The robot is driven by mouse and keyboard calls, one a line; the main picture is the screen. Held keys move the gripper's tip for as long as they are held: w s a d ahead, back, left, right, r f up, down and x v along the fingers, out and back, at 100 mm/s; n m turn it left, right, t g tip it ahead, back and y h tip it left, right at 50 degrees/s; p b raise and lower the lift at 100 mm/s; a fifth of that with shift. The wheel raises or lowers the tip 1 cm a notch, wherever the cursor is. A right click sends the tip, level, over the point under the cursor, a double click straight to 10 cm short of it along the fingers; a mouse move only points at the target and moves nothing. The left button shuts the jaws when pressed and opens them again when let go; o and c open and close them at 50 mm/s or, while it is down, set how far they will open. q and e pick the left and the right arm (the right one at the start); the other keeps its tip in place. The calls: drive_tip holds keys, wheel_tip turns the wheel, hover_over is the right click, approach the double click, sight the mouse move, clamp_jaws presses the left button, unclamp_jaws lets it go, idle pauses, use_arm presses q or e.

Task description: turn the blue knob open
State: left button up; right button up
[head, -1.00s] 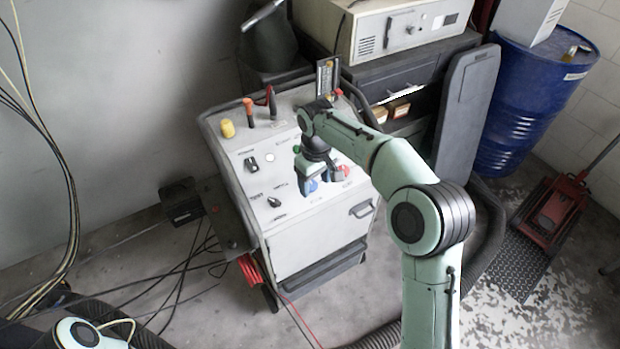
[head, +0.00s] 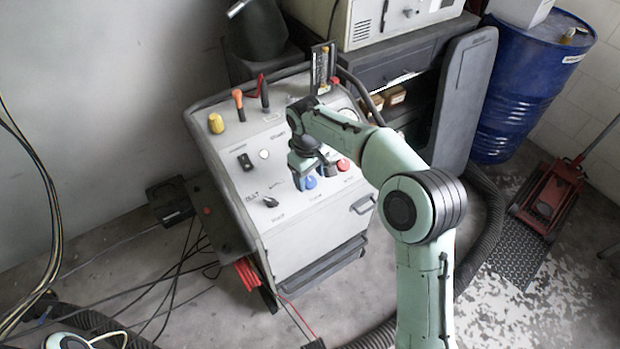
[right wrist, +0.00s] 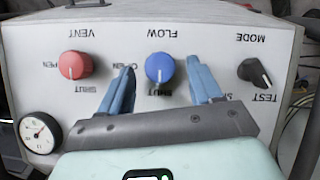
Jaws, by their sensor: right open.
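The blue knob (head: 310,183) is on the sloped top panel of a grey wheeled machine (head: 310,245). My right gripper (head: 314,176) is open over the panel at this knob. In the right wrist view its blue fingers (right wrist: 159,66) stand one on each side of the knob, with a gap on both sides. Only part of my left arm shows at the bottom left of the head view; its gripper is out of view.
A red VENT knob (right wrist: 75,65) and a black MODE knob (right wrist: 256,73) flank the blue one. A gauge (right wrist: 39,132) is at lower left. Orange-topped lever (head: 238,98) and yellow knob (head: 216,123) stand at the panel's far left. A blue drum (head: 530,85) stands right.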

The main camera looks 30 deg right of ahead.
drive_tip(key=shift+f, duration=0.55)
drive_tip(key=c, duration=1)
drive_tip(key=shift+c, duration=0.2)
